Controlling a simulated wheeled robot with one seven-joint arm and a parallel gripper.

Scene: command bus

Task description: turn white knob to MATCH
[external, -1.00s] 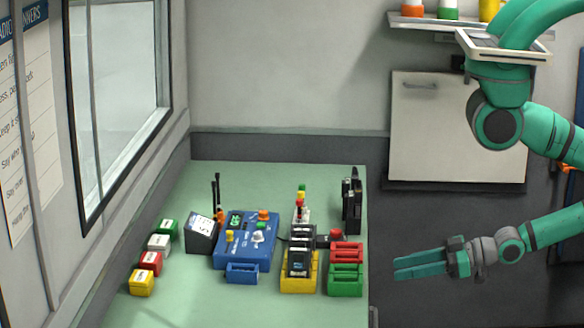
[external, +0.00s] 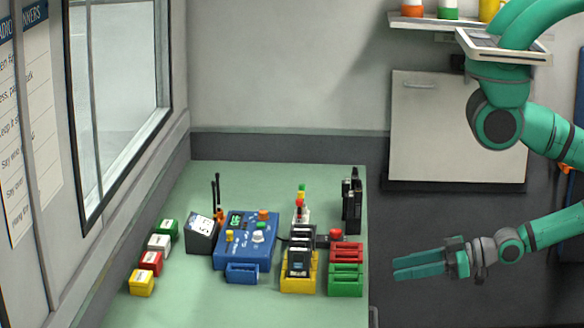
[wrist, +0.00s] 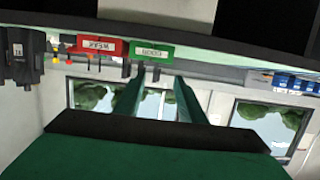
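The white knob (external: 258,237) is on top of a blue box (external: 240,254) on the green table. My gripper (external: 393,267) is off the table's right edge, well to the right of the blue box and pointing left. In the wrist view its two green fingers (wrist: 157,82) are apart with nothing between them. The knob's marking is too small to read, and I cannot make out the white knob in the wrist view.
Red (external: 346,252) and green (external: 346,284) trays stand at the table's right edge, between my gripper and the box. A yellow rack (external: 298,285) with black devices stands just right of the box. Coloured blocks (external: 142,283) line the left. The front of the table is clear.

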